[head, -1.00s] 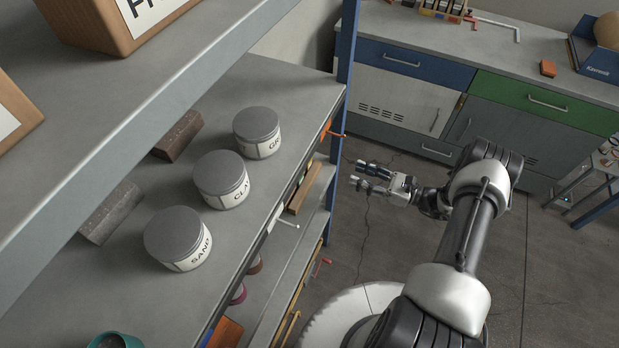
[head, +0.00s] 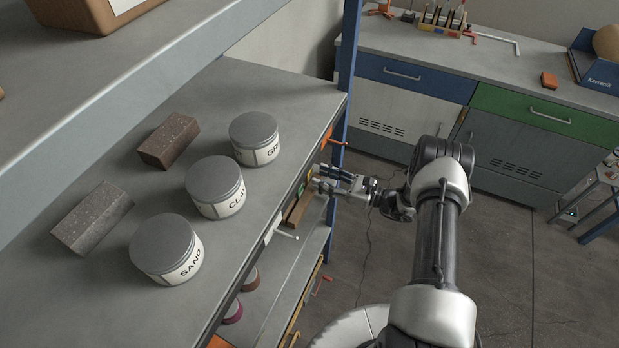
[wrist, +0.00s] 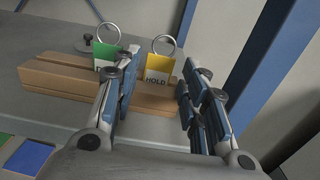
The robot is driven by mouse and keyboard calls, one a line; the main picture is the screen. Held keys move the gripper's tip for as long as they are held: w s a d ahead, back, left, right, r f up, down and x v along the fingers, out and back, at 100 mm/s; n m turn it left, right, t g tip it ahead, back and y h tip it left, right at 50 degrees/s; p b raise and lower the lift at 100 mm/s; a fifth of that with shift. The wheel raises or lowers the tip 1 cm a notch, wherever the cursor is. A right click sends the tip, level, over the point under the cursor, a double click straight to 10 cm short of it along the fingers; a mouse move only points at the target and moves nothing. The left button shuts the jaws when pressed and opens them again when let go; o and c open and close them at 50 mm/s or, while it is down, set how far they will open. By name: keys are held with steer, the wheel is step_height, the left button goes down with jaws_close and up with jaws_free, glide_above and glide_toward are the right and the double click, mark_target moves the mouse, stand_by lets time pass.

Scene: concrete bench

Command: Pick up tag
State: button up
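A yellow tag (wrist: 160,69) marked HOLD, with a metal ring at its top, stands upright at a wooden block (wrist: 95,84) in the wrist view. A green tag (wrist: 106,55) with a ring stands to its left, its lower part and lettering partly hidden by my left finger. The block shows in the head view (head: 298,208) on the lower shelf, with a bit of the green tag (head: 301,188). My gripper (wrist: 161,82) is open and empty. Its fingers point at the block, and the yellow tag appears between them, beyond the tips.
A blue shelf post (wrist: 255,70) stands close on the right. Lidded jars (head: 215,187) and dark bricks (head: 168,140) sit on the shelf above. Green and blue pieces (wrist: 25,158) lie at the lower left in the wrist view. Open floor (head: 375,260) lies between shelf and cabinets.

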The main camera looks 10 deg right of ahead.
mark_target(310, 173)
steer(key=b+x, duration=0.1)
steer(key=x, duration=0.4)
steer(key=shift+a, duration=0.1)
steer(key=shift+r, duration=0.1)
steer(key=c, duration=0.6)
